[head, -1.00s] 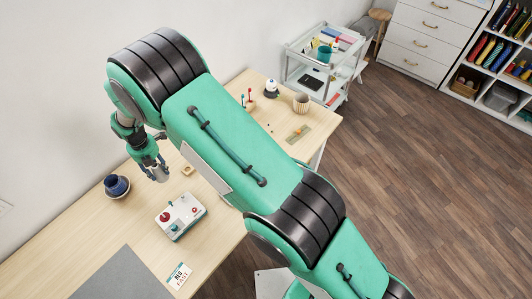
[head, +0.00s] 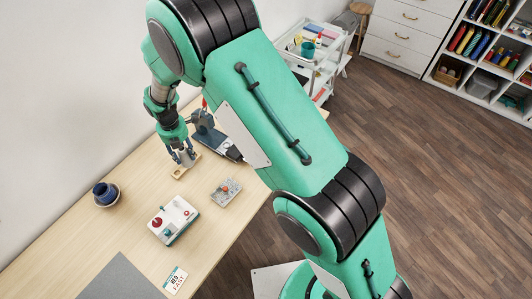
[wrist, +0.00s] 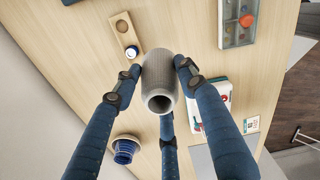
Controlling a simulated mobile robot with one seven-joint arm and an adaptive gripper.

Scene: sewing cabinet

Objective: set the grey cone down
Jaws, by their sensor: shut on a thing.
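The grey cone (wrist: 159,80) is a ribbed, hollow thread cone, with an open end facing the wrist camera. My gripper (wrist: 161,72) is shut on it, its blue fingers around the cone's sides. In the head view my gripper (head: 184,156) points down over the table beside a small wooden strip (head: 193,162), and the cone (head: 186,158) shows small between the fingers. I cannot tell whether the cone touches the table or strip.
A white box with a red knob (head: 172,220) and a grey tray with a red-orange piece (head: 226,192) lie nearer. A dark machine (head: 213,140) stands behind. Bare table (head: 140,195) lies between pot and box.

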